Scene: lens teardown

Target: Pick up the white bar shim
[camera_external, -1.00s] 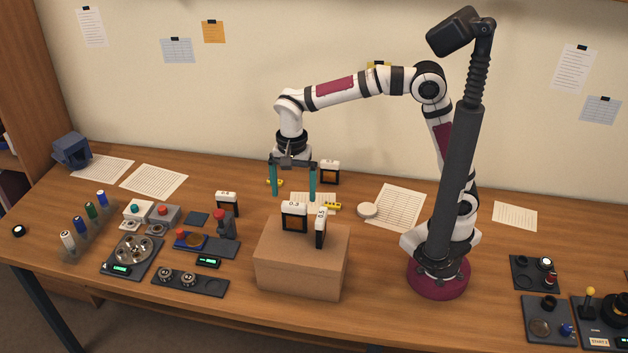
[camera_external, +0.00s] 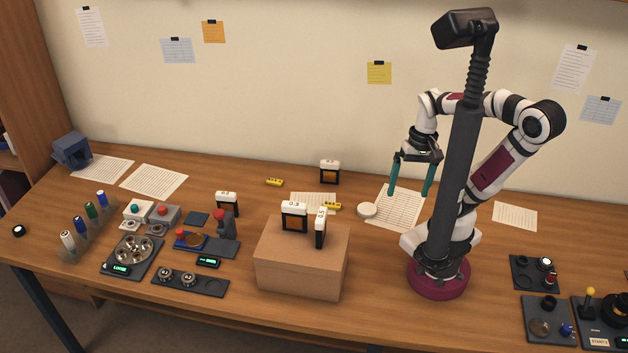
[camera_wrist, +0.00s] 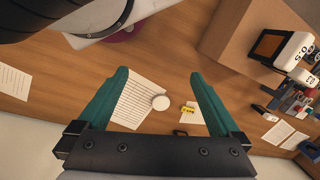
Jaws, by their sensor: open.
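Several dark frames topped with a white bar are in view; I cannot tell which one is the white bar shim. Two stand upright on the cardboard box, one labelled 0.3 (camera_external: 294,217) and one labelled 0.5 (camera_external: 320,231). Another white-topped frame (camera_external: 330,173) stands at the back of the table, and one more (camera_external: 228,203) stands left of the box. In the wrist view the 0.5 frame (camera_wrist: 291,52) is at the upper right. My gripper (camera_external: 410,192) is open and empty, high above the paper right of the box; its teal fingers (camera_wrist: 158,75) touch nothing.
The cardboard box (camera_external: 302,270) stands mid-table. A white disc (camera_external: 367,210) and a yellow block (camera_external: 332,206) lie behind it, beside a sheet of paper (camera_external: 398,207). Dark trays with small parts (camera_external: 189,283) fill the left; more fixtures (camera_external: 548,319) stand at the right.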

